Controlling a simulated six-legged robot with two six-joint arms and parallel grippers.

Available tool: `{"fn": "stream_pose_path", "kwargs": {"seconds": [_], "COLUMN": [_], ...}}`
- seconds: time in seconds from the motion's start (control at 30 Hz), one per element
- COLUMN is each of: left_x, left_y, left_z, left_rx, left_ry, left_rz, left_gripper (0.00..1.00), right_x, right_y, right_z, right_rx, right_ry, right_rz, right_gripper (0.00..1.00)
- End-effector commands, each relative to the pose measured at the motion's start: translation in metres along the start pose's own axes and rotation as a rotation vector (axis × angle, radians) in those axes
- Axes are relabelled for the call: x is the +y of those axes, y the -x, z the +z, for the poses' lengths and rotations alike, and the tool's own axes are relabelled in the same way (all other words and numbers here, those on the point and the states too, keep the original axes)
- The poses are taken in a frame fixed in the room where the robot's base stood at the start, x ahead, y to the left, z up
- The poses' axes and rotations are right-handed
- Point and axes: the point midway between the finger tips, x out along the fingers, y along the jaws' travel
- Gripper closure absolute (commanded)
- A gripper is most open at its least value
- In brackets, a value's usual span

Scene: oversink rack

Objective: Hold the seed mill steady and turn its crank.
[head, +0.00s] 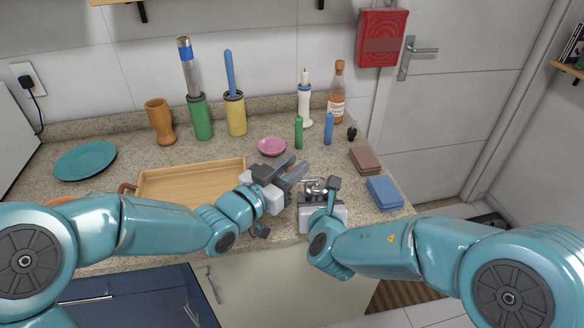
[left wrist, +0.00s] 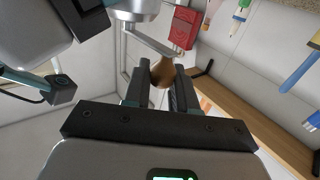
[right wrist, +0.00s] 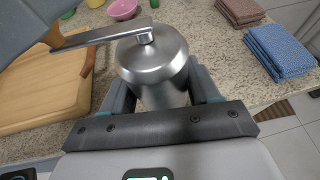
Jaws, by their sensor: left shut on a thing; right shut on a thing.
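The seed mill is a silver metal cylinder (right wrist: 158,72) with a domed lid, upright between the fingers of my right gripper (right wrist: 162,88), which is shut on its body. In the head view the mill (head: 316,186) is mostly hidden by my right gripper. A flat metal crank arm (right wrist: 98,36) runs left from the lid's centre to a brown wooden knob (right wrist: 54,36). In the left wrist view my left gripper (left wrist: 163,88) is shut on this knob (left wrist: 162,72), and the crank arm (left wrist: 150,42) leads up to the mill (left wrist: 134,10).
A wooden tray (head: 190,182) lies left of the mill. A pink bowl (head: 272,146) and green (head: 298,132) and blue (head: 328,129) small bottles stand behind. Folded brown (head: 366,160) and blue cloths (head: 384,192) lie right, near the counter edge.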

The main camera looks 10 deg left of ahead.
Motion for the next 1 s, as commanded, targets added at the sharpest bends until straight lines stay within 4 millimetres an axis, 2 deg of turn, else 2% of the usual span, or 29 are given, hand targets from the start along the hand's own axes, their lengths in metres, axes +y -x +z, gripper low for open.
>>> {"fn": "stream_pose_path", "kwargs": {"seconds": [0.5, 1.0], "left_x": [-0.016, -0.018], "left_y": [-0.02, -0.043], "left_z": [-0.001, 0.0], "left_rx": [0.005, 0.001], "left_ry": [-0.006, -0.001], "left_rz": [0.413, 0.828], "left_gripper": [1.0, 1.0], "right_x": [0.001, 0.001], "right_y": [0.0, 0.0], "right_z": [-0.001, -0.002], "right_rx": [0.003, 0.005], "right_ry": [0.002, 0.002], "right_rz": [0.003, 0.002], "right_gripper": [0.84, 0.84]}}
